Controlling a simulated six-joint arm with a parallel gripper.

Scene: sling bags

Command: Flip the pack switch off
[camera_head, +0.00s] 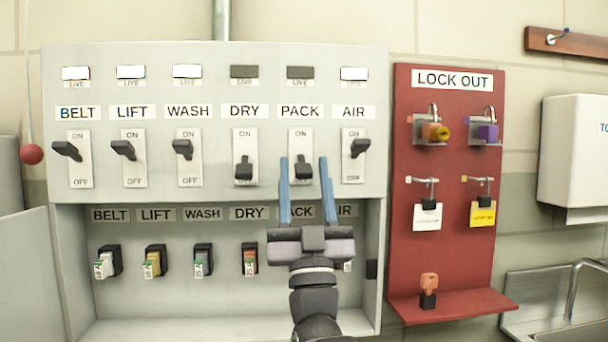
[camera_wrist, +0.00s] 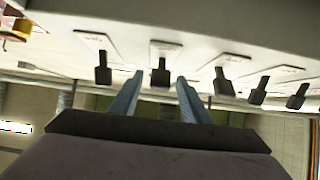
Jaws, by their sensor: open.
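The PACK switch (camera_head: 301,169) is on the grey panel, on a white plate with ON at the top and OFF below. Its black lever points down toward OFF, and the PACK lamp (camera_head: 300,72) above it is dark. My gripper (camera_head: 304,160) is open, with its blue fingers pointing up, one on each side of the PACK lever. In the wrist view the PACK lever (camera_wrist: 160,73) shows between the two fingertips, apart from both. I cannot tell how deep the fingers reach toward the panel.
The DRY switch (camera_head: 244,170) is left of PACK, also down with its lamp dark. The AIR switch (camera_head: 358,149) is close on the right, lever up, lamp lit. BELT, LIFT and WASH are up and lit. A red lock-out board (camera_head: 399,200) hangs right of the panel.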

